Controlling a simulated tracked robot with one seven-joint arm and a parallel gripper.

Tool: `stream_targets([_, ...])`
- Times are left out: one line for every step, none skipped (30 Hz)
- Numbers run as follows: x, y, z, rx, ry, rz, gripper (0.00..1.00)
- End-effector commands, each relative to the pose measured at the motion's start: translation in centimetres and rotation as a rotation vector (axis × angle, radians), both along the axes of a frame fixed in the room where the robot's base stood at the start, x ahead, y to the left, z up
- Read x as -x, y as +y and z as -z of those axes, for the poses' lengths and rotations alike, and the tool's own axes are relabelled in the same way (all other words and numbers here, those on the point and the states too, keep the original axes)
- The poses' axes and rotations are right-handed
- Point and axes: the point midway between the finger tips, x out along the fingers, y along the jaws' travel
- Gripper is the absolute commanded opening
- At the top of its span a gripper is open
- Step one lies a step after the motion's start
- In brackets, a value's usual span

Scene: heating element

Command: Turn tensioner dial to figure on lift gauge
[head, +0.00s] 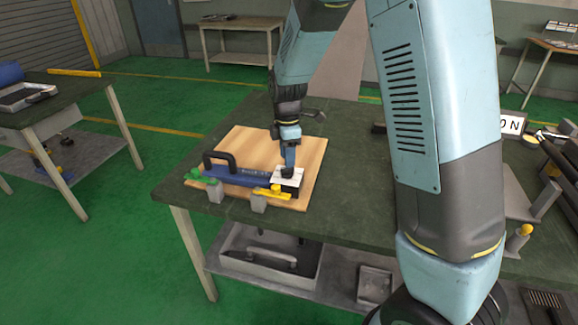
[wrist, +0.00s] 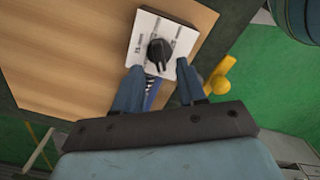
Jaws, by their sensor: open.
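The tensioner dial (wrist: 159,52) is a black knob with a raised pointer bar on a white marked plate (wrist: 143,28). Its scale figures are too small to read. In the head view the white plate (head: 279,178) is at the right end of a blue device (head: 240,176) on a wooden board. My gripper (wrist: 160,68) is open, its two blue fingers apart on either side of the dial's near side, apparently not holding it. In the head view my gripper (head: 289,164) points down over the plate. A white display (head: 512,124) reading "0 N", perhaps the lift gauge, is partly hidden by my arm.
The wooden board (head: 310,152) lies on a dark green workbench (head: 200,150). A black handle (head: 219,156) stands on the blue device. Grey blocks (head: 258,202) and a yellow clamp part (head: 268,193) sit at the board's front edge. My arm covers the bench's middle.

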Motion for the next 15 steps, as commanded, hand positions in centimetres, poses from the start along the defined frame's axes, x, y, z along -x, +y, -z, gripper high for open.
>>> stream_targets([0.1,0.0,0.9,0.002,0.004,0.000,0.40])
stream_targets([0.1,0.0,1.4,0.002,0.003,0.000,0.40])
stream_targets([0.0,0.0,1.9,0.001,0.002,0.000,0.40])
stream_targets([0.0,0.0,2.3,0.002,0.003,0.000,0.40])
stream_targets([0.1,0.0,2.6,0.002,0.003,0.000,0.40])
stream_targets([0.0,0.0,3.0,0.001,0.002,0.000,0.40])
stream_targets([0.0,0.0,3.3,0.001,0.001,0.000,0.40])
stream_targets([0.0,0.0,3.5,0.000,0.001,0.000,0.40])
stream_targets([0.1,0.0,3.8,0.000,0.002,0.000,0.40])
stream_targets([0.1,0.0,3.9,0.001,0.001,-0.001,0.40])
stream_targets([0.0,0.0,4.1,0.001,0.001,-0.001,0.40])
stream_targets([0.0,0.0,4.2,0.001,0.001,-0.001,0.40])
stream_targets([0.0,0.0,4.3,0.001,0.000,-0.001,0.40])
stream_targets([0.0,0.0,4.3,0.001,0.000,-0.001,0.40])
stream_targets([0.0,0.0,4.3,0.001,0.000,-0.001,0.40])
